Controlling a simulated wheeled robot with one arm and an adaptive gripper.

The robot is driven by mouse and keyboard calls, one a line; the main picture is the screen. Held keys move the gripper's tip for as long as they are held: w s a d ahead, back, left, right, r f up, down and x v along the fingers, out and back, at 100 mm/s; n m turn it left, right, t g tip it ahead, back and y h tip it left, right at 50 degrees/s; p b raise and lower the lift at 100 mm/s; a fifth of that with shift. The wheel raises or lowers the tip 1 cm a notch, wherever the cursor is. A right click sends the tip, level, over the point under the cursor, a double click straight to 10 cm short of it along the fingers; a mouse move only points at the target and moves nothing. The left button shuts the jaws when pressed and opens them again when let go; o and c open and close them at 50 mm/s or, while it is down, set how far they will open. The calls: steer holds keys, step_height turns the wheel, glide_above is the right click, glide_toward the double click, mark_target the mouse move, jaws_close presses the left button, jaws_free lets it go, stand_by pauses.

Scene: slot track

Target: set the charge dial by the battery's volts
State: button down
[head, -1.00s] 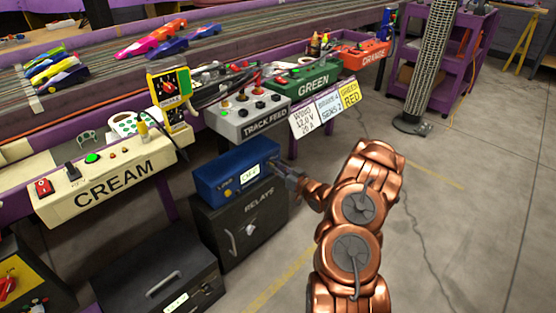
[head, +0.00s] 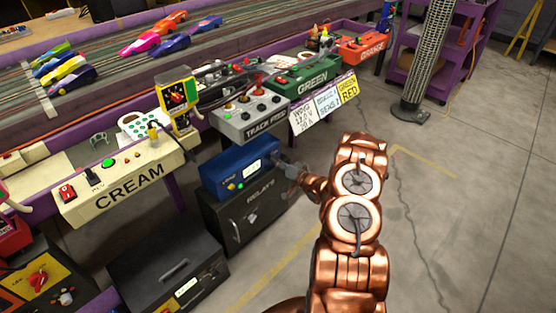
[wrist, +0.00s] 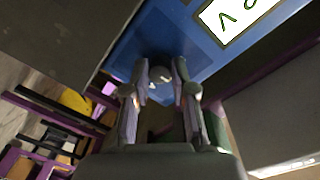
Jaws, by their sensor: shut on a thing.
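The blue charger box (head: 225,172) stands on the black RELAYS cabinet, with a small white display (head: 254,168) and a yellow-green light on its front. The display's text is too small to read in the head view; the wrist view shows part of a white display (wrist: 240,14) with dark green characters, cut off by the edge. A round grey dial (wrist: 160,73) sits on the charger's blue face. My gripper (head: 283,164) is at the right end of that face. In the wrist view my gripper (wrist: 161,82) is shut on the dial, one finger each side. I cannot make out a battery or dial marks.
The RELAYS cabinet (head: 238,223) is below the charger, and a black case (head: 170,265) stands at front left. The TRACK FEED box (head: 247,119), the CREAM panel (head: 125,178) and hanging cards (head: 327,102) are above. The floor at right is clear.

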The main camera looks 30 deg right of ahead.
stand_by(0.3)
steer(key=c, duration=1)
jaws_free()
steer(key=shift+o, duration=0.2)
steer(key=shift+s, duration=0.1)
steer(key=v, duration=1.2)
